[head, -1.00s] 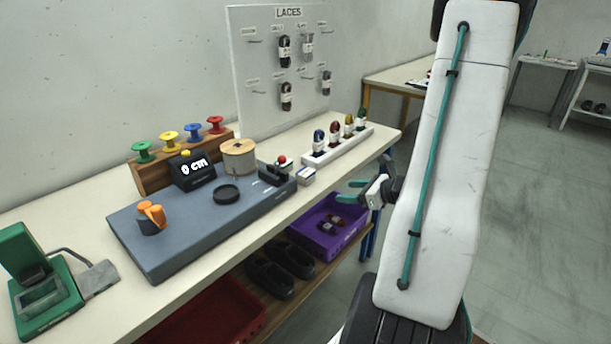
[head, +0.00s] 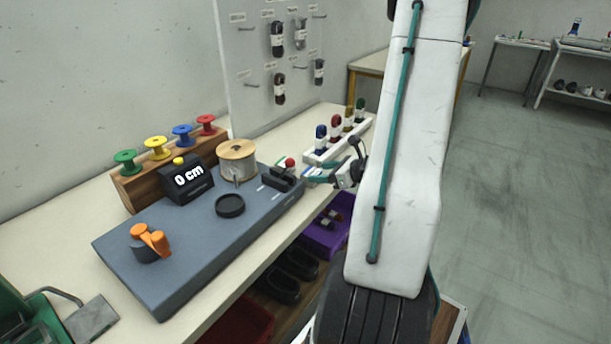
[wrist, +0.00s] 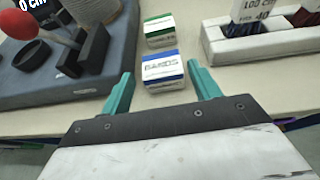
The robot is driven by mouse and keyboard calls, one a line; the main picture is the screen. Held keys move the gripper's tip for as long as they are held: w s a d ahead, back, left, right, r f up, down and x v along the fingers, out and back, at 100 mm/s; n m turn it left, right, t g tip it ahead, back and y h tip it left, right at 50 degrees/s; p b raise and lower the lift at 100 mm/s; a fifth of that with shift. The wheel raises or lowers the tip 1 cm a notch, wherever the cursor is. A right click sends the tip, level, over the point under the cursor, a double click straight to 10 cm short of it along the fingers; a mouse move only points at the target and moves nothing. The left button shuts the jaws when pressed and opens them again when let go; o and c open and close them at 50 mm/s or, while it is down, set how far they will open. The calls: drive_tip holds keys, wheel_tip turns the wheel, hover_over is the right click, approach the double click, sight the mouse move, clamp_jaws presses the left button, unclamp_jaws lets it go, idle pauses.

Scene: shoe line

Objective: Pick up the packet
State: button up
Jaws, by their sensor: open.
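Two small packets show in the wrist view: a blue-and-white one marked BANDS (wrist: 163,73) and, just behind it, a green-and-white one (wrist: 160,31). Both rest on the cream bench top. My gripper (wrist: 160,70) is open, its teal fingers to the left and right of the blue packet in the picture, with nothing held. I cannot tell whether the fingers are down at the packet's height.
The grey device (head: 172,255) with a red-knobbed lever (wrist: 38,26) stands close on the left. A white rack of lace bundles (wrist: 262,46) is close on the right. A purple crate (head: 322,240) is on the shelf below. A lace board (head: 270,60) stands behind.

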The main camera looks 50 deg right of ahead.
sight(305, 174)
drive_tip(key=x, duration=0.7)
drive_tip(key=shift+w+f, duration=0.1)
drive_tip(key=shift+f, duration=0.25)
drive_tip(key=c, duration=0.8)
